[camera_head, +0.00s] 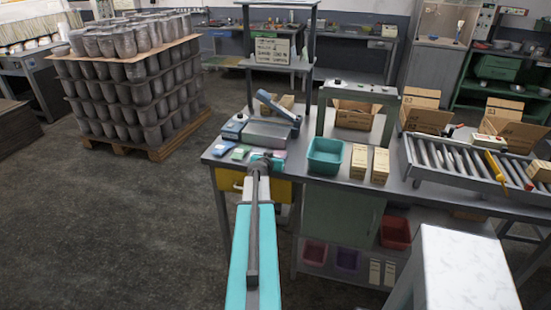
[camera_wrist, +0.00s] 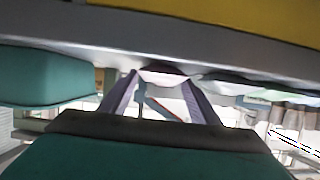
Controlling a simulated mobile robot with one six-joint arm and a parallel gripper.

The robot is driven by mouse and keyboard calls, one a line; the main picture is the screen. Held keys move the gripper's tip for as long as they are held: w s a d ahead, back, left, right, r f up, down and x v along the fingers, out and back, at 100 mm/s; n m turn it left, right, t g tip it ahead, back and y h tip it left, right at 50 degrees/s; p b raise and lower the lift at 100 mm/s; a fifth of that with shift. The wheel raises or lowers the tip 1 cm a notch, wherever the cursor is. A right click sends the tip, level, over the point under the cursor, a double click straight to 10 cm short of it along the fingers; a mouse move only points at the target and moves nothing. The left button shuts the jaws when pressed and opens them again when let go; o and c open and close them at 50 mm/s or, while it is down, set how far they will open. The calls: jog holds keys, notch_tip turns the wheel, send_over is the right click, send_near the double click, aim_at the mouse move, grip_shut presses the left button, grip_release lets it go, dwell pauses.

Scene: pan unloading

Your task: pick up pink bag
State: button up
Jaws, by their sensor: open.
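The pink bag (camera_head: 279,154) lies on the workbench near its front edge, partly hidden behind the end of my arm in the head view. In the wrist view the pink bag (camera_wrist: 163,78) shows between the tips of my two fingers, just past the bench edge. My gripper (camera_wrist: 160,82) is open, with its fingers apart and nothing clearly held. In the head view my gripper (camera_head: 265,158) is at the bench's front edge, just left of the pink bag; its fingers are hard to make out there.
A green bag (camera_head: 240,152) and a blue bag (camera_head: 222,148) lie to the left. A metal scale (camera_head: 268,132) stands behind. A teal bin (camera_head: 325,155) and small cartons (camera_head: 359,162) stand to the right. The bench edge (camera_wrist: 190,58) and yellow drawer (camera_wrist: 250,20) are close in the wrist view.

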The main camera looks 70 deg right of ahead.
jog(key=shift+d+f, duration=0.2)
jog(key=shift+d, duration=0.2)
dwell(0.3)
jog(key=c, duration=0.9)
jog(key=shift+r, duration=0.1)
